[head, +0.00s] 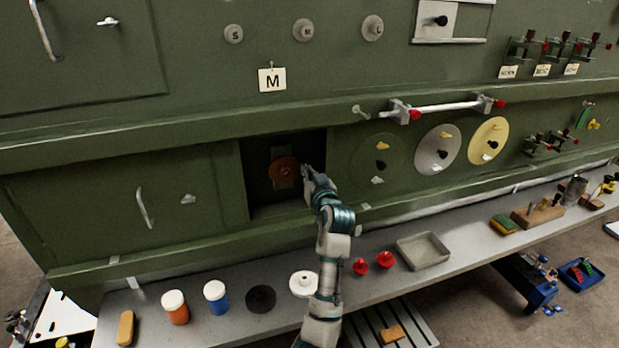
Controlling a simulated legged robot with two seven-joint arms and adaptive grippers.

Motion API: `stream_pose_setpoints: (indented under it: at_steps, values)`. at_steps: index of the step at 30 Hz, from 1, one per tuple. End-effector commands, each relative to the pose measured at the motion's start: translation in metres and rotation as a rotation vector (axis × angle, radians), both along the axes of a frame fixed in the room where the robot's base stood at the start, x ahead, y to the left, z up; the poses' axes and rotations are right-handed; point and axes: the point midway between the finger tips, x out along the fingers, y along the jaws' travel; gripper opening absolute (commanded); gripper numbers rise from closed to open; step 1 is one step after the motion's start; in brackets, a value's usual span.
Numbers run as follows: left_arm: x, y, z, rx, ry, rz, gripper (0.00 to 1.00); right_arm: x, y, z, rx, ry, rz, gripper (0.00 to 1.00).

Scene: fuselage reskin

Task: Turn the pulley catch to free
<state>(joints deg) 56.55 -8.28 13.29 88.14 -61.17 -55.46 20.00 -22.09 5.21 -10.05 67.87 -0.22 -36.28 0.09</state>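A reddish-brown pulley wheel (284,170) sits inside a dark square opening in the green fuselage panel, left of centre in the head view. My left arm reaches up from the bottom, and my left gripper (306,172) is at the right side of the opening, close to the pulley's right edge. Its fingers are small and dark here, so I cannot tell whether they are open or touching the pulley. No separate catch can be made out on the pulley. My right gripper is not in view.
A grey shelf (455,255) runs below the panel. It holds orange- and blue-banded jars (175,307), a black disc (261,299), a white disc (303,284), red knobs (385,260) and a grey tray (422,251). A card marked M (272,79) hangs above the opening.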

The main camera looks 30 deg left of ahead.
Motion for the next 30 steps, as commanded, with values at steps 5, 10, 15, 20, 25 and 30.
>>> stream_pose_setpoints:
  at_steps: [5, 10, 15, 20, 25, 30]
  values:
    - [0.0016, 0.0003, -0.0089, -0.041, -0.024, 0.000, 0.00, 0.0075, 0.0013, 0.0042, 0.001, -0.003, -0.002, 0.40]
    - [0.0016, 0.0000, -0.0081, -0.052, -0.038, 0.000, 0.00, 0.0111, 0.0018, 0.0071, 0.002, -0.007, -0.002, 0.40]
    - [0.0017, -0.0003, -0.0075, -0.055, -0.041, -0.001, 0.00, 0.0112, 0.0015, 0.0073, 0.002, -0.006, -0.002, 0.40]
    - [0.0017, -0.0006, -0.0073, -0.055, -0.041, -0.001, 0.00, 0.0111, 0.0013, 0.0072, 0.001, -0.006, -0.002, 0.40]
    - [0.0012, -0.0009, -0.0056, -0.052, -0.044, -0.002, 0.30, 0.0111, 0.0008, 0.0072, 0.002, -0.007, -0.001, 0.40]
    - [-0.0008, -0.0017, -0.0017, -0.048, -0.048, -0.002, 0.30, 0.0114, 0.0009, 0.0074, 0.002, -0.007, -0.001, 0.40]
